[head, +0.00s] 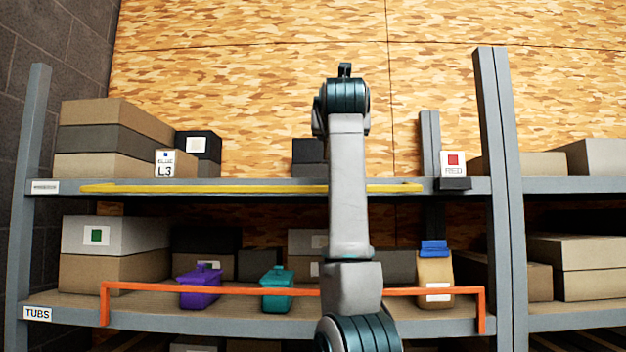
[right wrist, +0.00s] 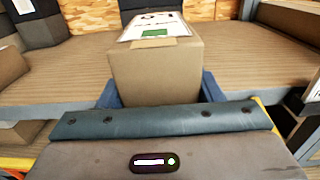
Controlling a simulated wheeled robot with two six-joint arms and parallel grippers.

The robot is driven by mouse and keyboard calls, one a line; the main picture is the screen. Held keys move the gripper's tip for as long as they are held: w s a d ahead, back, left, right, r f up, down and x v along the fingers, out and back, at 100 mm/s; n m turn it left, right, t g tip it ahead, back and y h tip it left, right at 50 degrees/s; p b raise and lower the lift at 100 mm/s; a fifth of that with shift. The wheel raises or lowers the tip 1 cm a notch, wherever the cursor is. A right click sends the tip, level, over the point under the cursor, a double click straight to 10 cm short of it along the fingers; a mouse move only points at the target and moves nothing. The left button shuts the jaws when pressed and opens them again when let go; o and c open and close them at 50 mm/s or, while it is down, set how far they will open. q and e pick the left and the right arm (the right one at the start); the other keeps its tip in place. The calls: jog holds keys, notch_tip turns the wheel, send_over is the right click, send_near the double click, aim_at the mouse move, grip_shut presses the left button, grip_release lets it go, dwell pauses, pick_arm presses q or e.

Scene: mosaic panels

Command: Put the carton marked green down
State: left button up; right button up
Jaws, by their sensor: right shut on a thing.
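In the right wrist view a brown carton (right wrist: 155,75) has a white label with a green patch on its top. My right gripper (right wrist: 160,92) is shut on it, with a blue finger against each side. The carton is in front of or over a brown shelf board (right wrist: 255,65); I cannot tell whether it touches the board. In the head view my arm rises up the middle past the upper shelf (head: 260,185) and hides the carton and gripper. My left gripper is not in view.
A carton marked BLUE L3 (head: 172,164) stands on the upper shelf at left, and one marked RED (head: 453,165) at right. A yellow bar (head: 240,188) runs along that shelf's front. Below are a purple tub (head: 200,288), a teal tub (head: 277,290) and an orange rail (head: 220,291).

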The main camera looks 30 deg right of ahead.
jog(key=shift+w+d+r+p, duration=0.3)
jog(key=shift+w+p, duration=0.3)
jog(key=shift+w+d+r+p, duration=0.25)
jog(key=shift+w+p, duration=0.3)
jog(key=p+x, duration=0.2)
jog(key=x, duration=0.2)
jog(key=shift+w+f+p, duration=0.1)
jog(key=shift+f+p, duration=0.05)
jog(key=shift+p, duration=0.15)
jog(key=p+x, duration=0.1)
jog(key=x, duration=0.1)
jog(key=f+p+x, duration=0.1)
jog(key=x, duration=0.1)
jog(key=p+x, duration=0.1)
jog(key=x, duration=0.2)
jog(key=shift+d+f, duration=0.1)
jog(key=shift+f, duration=0.05)
jog(key=shift+w+p, duration=0.1)
jog(key=shift+p, duration=0.25)
jog(key=shift+f, duration=0.25)
jog(key=shift+f+p, duration=0.8)
jog(key=shift+d+f+p, duration=0.15)
jog(key=shift+f+p, duration=0.15)
jog(key=shift+f, duration=0.55)
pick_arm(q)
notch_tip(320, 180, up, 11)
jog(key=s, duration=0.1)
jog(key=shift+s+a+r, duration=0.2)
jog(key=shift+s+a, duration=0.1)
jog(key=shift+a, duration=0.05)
